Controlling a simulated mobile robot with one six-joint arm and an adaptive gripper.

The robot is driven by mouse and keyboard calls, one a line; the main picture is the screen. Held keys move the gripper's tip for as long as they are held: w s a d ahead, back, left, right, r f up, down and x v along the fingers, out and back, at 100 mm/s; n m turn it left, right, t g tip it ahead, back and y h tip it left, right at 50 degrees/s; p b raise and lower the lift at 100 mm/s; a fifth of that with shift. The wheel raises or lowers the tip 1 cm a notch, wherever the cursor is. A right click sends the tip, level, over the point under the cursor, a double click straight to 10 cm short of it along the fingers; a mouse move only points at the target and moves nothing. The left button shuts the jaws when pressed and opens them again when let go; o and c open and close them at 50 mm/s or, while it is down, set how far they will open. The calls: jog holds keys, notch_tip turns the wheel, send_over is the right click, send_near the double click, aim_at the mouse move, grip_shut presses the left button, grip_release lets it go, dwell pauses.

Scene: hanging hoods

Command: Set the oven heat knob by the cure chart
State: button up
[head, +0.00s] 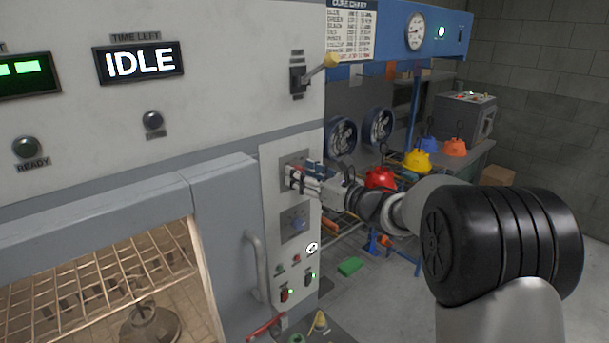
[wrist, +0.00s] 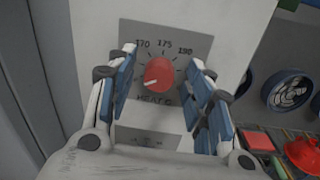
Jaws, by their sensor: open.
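The red heat knob (wrist: 159,71) sits on a grey plate marked HEAT C on the oven's control panel, with 170, 175 and 190 legible above it. A white mark on the knob points to the lower left. My gripper (wrist: 163,78) is open, its blue-padded fingers on either side of the knob; I cannot tell whether they touch it. In the head view my gripper (head: 302,178) is at the panel and mostly hides the knob. The cure chart (head: 350,30) hangs at the top; its heading reads, but its rows are too small to read surely.
The oven (head: 230,100) shows IDLE on its time display (head: 139,62). A lever (head: 310,75) sticks out above, and a door handle (head: 256,265) is at left.

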jog(key=shift+c, duration=0.4)
jog(key=c, duration=1)
jog(key=shift+o, duration=0.2)
